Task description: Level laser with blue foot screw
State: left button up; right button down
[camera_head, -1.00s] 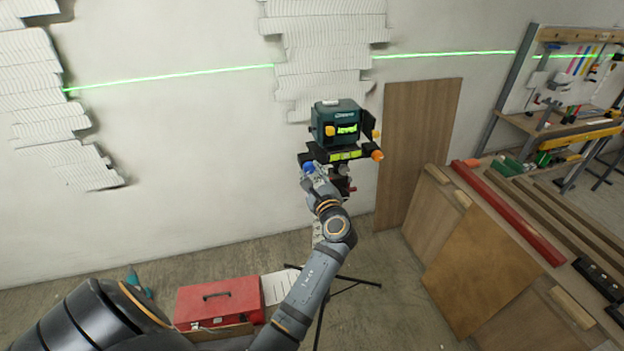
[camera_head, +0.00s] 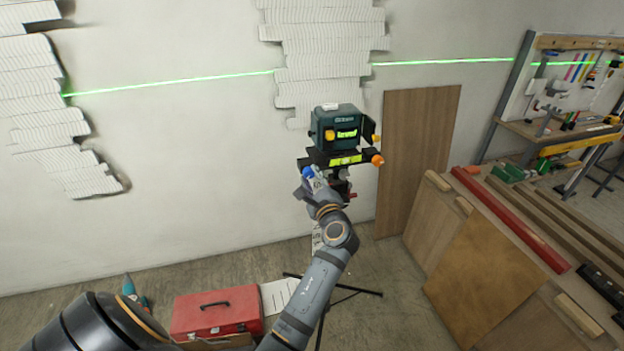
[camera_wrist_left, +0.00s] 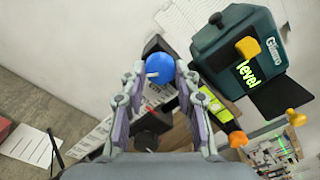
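The teal laser (camera_head: 336,127) stands on a black mount by the wall, with "level" in green on its display; it also shows in the left wrist view (camera_wrist_left: 240,52). The blue foot screw (camera_wrist_left: 159,68) is a round knob at the mount's left corner; it shows small in the head view (camera_head: 308,172). My left gripper (camera_wrist_left: 160,76) has one finger on each side of the blue screw, with narrow gaps seeming to show at the tips. Whether either finger touches is hard to tell. An orange knob (camera_head: 377,160) is at the mount's right. My right gripper is not in view.
A green laser line (camera_head: 170,82) crosses the wall and white ribbed reliefs (camera_head: 325,45). Dark tripod legs (camera_head: 350,289) stand on the floor near a red toolbox (camera_head: 216,312). A workbench with a red beam (camera_head: 510,219) and boards fills the right side.

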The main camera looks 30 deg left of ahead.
pick_arm(q)
jog(key=o, duration=0.4)
notch_tip(320, 180, up, 10)
dwell(0.4)
